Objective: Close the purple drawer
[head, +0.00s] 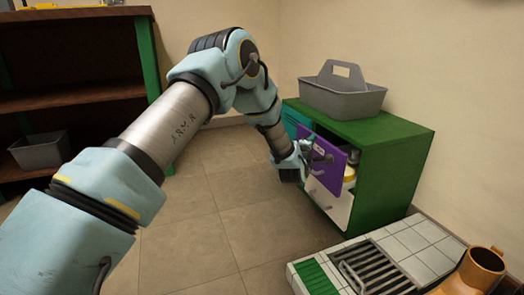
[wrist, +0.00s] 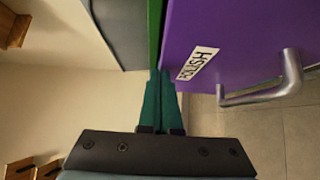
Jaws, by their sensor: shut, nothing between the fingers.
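The purple drawer (head: 327,163) stands out from the front of the green cabinet (head: 385,170), with contents showing behind its front panel. In the wrist view the purple front (wrist: 225,40) fills the upper right, with a label reading "POLISH" and a silver bar handle (wrist: 270,92). My gripper (head: 312,158) is at the drawer front in the head view and partly covers it. In the wrist view its teal fingers (wrist: 160,75) are together and empty, pointing along the panel's edge beside the label, clear of the handle. I cannot tell whether they touch the panel.
A grey caddy (head: 343,95) sits on the cabinet top. A white drawer front (head: 330,204) is below the purple one. A tiled platform with a grate (head: 365,275) and an orange-brown pot (head: 480,268) stand at lower right. Dark shelves (head: 75,90) are at left; floor between is clear.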

